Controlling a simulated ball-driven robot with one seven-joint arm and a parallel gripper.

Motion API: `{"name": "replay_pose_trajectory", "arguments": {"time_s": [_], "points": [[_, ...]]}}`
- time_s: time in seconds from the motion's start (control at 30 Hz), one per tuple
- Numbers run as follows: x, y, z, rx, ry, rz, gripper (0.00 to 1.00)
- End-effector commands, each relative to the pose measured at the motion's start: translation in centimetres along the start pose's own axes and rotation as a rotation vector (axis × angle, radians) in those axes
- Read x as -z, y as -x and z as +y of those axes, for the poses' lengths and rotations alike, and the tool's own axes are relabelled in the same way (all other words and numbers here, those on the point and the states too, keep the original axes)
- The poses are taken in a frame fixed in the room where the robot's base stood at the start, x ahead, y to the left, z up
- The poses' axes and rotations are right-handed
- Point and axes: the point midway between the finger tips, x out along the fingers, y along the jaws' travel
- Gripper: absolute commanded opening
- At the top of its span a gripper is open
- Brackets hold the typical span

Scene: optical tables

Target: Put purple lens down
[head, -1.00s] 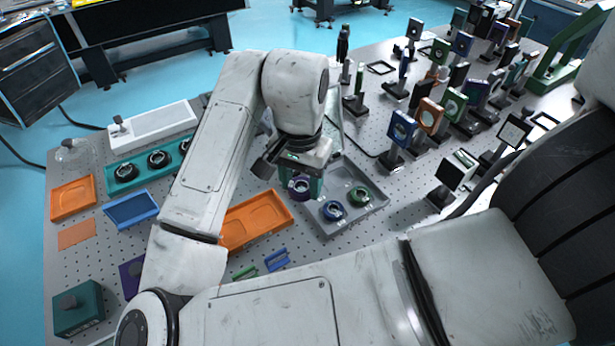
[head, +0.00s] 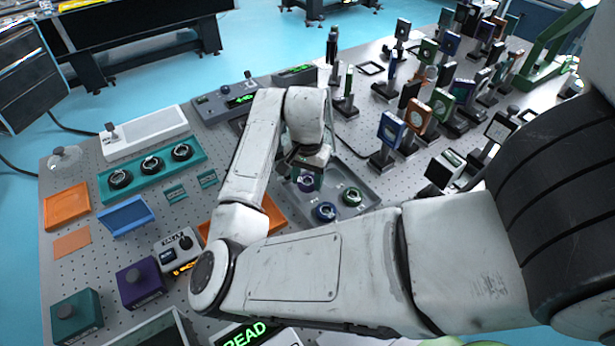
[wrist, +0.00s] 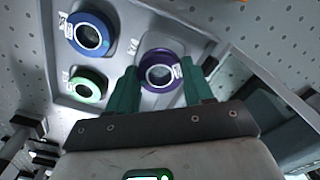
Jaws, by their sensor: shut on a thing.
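The purple lens (wrist: 161,71) is a ring with a clear centre, between the two green fingertips of my gripper (wrist: 160,85) in the wrist view. My gripper is shut on it. In the head view the purple lens (head: 307,184) shows just under my gripper (head: 309,172), over the left part of a grey tray (head: 366,186). I cannot tell whether the lens touches the tray floor. A blue lens (head: 325,212) and a green lens (head: 351,196) lie in the same tray. They also show in the wrist view, blue (wrist: 91,34) and green (wrist: 88,85).
An orange tray (head: 275,220) lies left of the grey tray, partly behind my arm. Several upright mounted optics, such as a blue one (head: 390,129), stand to the right. A teal tray (head: 115,197) with black rings is at the left. Bare perforated table lies between.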

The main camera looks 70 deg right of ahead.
Motion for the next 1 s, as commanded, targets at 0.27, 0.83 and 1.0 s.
{"name": "replay_pose_trajectory", "arguments": {"time_s": [0.27, 0.83, 1.0], "points": [[0.0, -0.7, 0.0, 0.000, -0.001, 0.001, 0.16], [0.0, -1.9, 0.0, 0.000, 0.000, 0.001, 0.53], [0.0, -1.9, 0.0, 0.000, 0.000, 0.001, 0.62]]}}
